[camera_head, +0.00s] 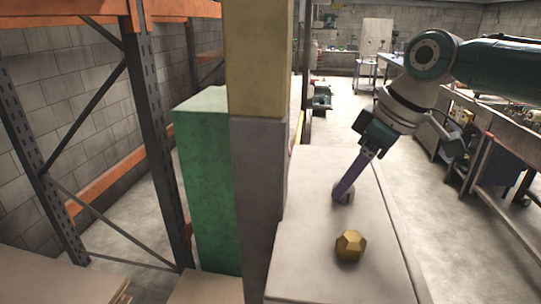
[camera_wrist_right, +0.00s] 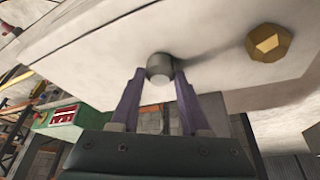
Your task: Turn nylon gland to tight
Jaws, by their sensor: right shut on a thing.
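The nylon gland appears to be the small grey rounded fitting (camera_head: 348,192) on a pale panel (camera_head: 385,265); it also shows as a grey cylinder in the right wrist view (camera_wrist_right: 159,66). My right gripper (camera_head: 339,194) reaches down to it with purple fingers. In the right wrist view the fingertips (camera_wrist_right: 160,76) are on either side of the grey fitting, shut on it. Part of the fitting is hidden by the fingers in the head view. My left gripper is not in view.
A brass-coloured faceted fitting (camera_head: 350,245) sits on the same panel, nearer in the head view and apart from my gripper. A tall grey and yellow post (camera_head: 258,170) and a green block (camera_head: 205,190) stand to the left. An orange-beamed rack (camera_head: 150,120) is further left.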

